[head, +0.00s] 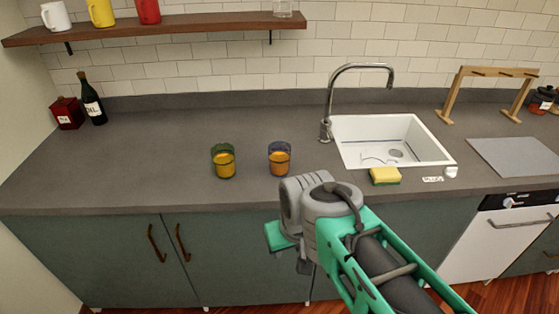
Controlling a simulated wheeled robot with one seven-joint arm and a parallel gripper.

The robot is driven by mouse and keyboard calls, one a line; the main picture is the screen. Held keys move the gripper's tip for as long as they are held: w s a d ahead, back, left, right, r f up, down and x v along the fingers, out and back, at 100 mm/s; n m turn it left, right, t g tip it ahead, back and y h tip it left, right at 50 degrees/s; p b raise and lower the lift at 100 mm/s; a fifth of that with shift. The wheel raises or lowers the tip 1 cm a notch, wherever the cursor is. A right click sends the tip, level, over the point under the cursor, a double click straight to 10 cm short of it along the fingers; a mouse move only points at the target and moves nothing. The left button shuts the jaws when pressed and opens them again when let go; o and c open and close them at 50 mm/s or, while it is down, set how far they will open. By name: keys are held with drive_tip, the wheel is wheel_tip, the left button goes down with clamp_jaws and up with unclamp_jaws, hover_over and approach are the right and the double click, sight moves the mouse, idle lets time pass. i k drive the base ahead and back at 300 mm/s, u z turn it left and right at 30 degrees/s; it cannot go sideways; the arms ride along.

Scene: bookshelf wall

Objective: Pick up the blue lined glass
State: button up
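The blue lined glass (279,158) stands upright on the grey counter, left of the sink, with orange contents and a dark blue rim. A similar glass with a green rim (223,161) stands to its left, a clear gap apart. My gripper (283,241) is in front of the counter edge, below and nearer than the blue lined glass, and apart from it. It is mostly hidden by my grey wrist, so its opening cannot be made out.
A wooden shelf (190,27) with mugs hangs above. The counter's left middle is clear.

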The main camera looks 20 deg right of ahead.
sight(278, 153)
drive_tip(key=k, duration=0.5)
drive_tip(key=u, duration=1.7)
drive_tip(key=i, duration=0.9)
drive_tip(key=z, duration=1.2)
drive_tip(key=i, duration=0.5)
drive_tip(key=u, duration=0.05)
